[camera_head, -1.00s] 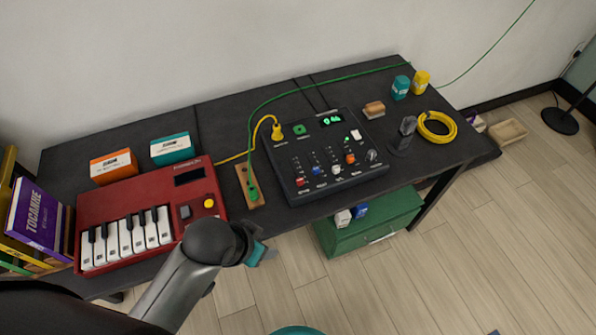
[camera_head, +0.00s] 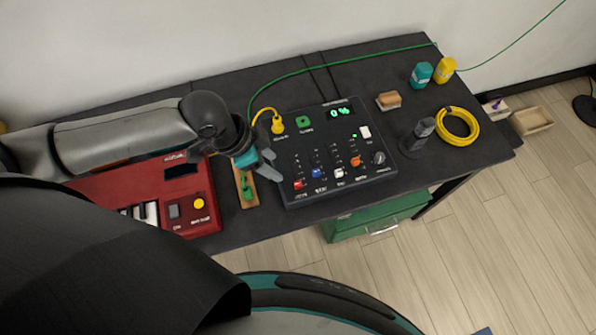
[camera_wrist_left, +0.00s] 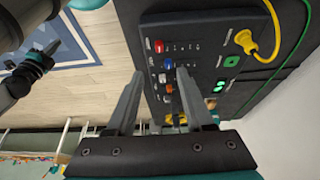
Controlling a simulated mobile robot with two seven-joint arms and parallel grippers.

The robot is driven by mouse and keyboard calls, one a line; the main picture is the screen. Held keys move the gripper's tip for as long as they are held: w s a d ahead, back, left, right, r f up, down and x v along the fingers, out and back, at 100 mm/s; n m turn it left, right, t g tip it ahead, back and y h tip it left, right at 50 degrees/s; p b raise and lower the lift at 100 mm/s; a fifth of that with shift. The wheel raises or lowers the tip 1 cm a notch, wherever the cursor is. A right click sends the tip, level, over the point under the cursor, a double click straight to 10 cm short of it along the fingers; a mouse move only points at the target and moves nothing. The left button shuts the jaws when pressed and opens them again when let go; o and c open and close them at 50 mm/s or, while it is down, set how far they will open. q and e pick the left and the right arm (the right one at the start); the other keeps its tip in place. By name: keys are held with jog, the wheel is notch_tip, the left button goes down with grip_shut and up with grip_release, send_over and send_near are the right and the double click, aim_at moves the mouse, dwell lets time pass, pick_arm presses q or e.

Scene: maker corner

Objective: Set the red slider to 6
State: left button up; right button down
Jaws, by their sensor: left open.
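The black mixer panel (camera_head: 338,115) lies on the dark table. Its red slider (camera_head: 299,184) is the leftmost of the slider caps and sits at the near end of its track. It also shows in the left wrist view (camera_wrist_left: 159,46), just beyond my fingertips. My left gripper (camera_head: 268,166) is open and empty over the panel's left edge. Its spread fingers (camera_wrist_left: 160,72) point toward the slider row, with no visible contact on the red cap. Part of my right gripper (camera_wrist_left: 42,58) shows at the left wrist view's edge; its jaws are unclear.
Blue (camera_head: 317,173), white (camera_head: 339,173) and orange (camera_head: 356,161) caps stand right of the red one. A yellow cable (camera_head: 262,112) plugs into the panel's back left. A wooden strip (camera_head: 248,196) and red keyboard (camera_head: 200,220) lie to the left.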

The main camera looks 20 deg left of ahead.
aim_at(297, 183)
pick_arm(q)
jog(key=b+x, duration=0.2)
jog(key=x, duration=1)
jog(key=shift+d+f+b, duration=0.1)
jog(key=shift+d+b, duration=0.05)
jog(key=shift+b, duration=0.15)
jog(key=shift+w+d+f, duration=0.15)
jog(key=shift+d+f, duration=0.05)
jog(key=shift+f, duration=0.4)
pick_arm(e)
jog(key=f, duration=0.1)
jog(key=s+f, duration=0.1)
jog(key=f, duration=0.1)
jog(key=shift+a+f, duration=0.1)
jog(key=shift+a, duration=0.05)
jog(key=shift+s, duration=0.1)
pick_arm(q)
grip_shut()
